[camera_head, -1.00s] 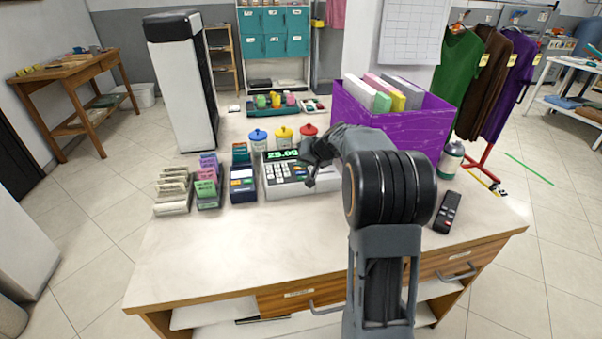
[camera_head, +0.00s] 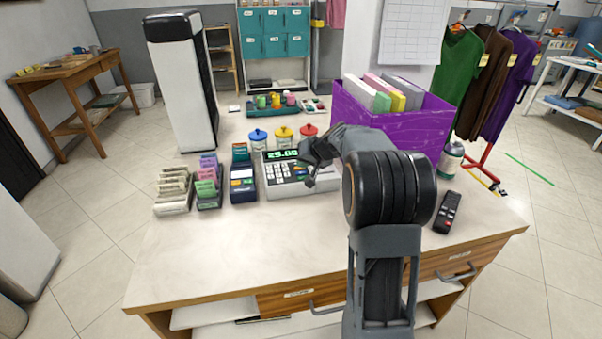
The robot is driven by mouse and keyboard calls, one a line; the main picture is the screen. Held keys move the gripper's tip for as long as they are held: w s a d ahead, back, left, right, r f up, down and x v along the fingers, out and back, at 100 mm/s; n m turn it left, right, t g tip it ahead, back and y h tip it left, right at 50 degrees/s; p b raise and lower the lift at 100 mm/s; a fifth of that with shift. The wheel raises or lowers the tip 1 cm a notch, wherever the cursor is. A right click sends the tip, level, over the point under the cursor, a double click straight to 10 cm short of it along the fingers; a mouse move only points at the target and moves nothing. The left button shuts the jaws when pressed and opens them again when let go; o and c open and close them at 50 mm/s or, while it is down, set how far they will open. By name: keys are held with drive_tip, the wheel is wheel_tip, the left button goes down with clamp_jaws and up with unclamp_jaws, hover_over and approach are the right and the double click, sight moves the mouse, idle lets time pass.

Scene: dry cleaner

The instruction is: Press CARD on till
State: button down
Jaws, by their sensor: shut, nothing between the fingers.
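The till (camera_head: 286,187) is a light grey box with a keypad of white and dark keys, standing on the counter. Its green display (camera_head: 282,155) reads 25.00. I cannot tell whether the tip touches a key, and the CARD label is too small to read.
A card terminal (camera_head: 243,184) and ticket racks (camera_head: 208,187) stand left of the till. Lidded jars (camera_head: 284,136) stand behind it. A purple file box (camera_head: 420,126) is behind my arm, and a dark remote-like device (camera_head: 447,212) lies right. The counter's front (camera_head: 240,250) is clear.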

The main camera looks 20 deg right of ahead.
sight(303, 172)
drive_tip(key=shift+f+b, duration=0.2)
drive_tip(key=shift+b, duration=0.1)
drive_tip(key=shift+f+b, duration=0.25)
drive_tip(key=shift+b, duration=0.1)
drive_tip(key=shift+f+b, duration=0.35)
drive_tip(key=shift+b, duration=0.1)
idle(0.8)
drive_tip(key=shift+r, duration=0.15)
drive_tip(key=shift+r+p, duration=0.4)
drive_tip(key=shift+r, duration=0.25)
drive_tip(key=shift+r, duration=0.1)
drive_tip(key=shift+r+p, duration=1.65)
drive_tip(key=shift+r, duration=0.8)
drive_tip(key=shift+f, duration=0.1)
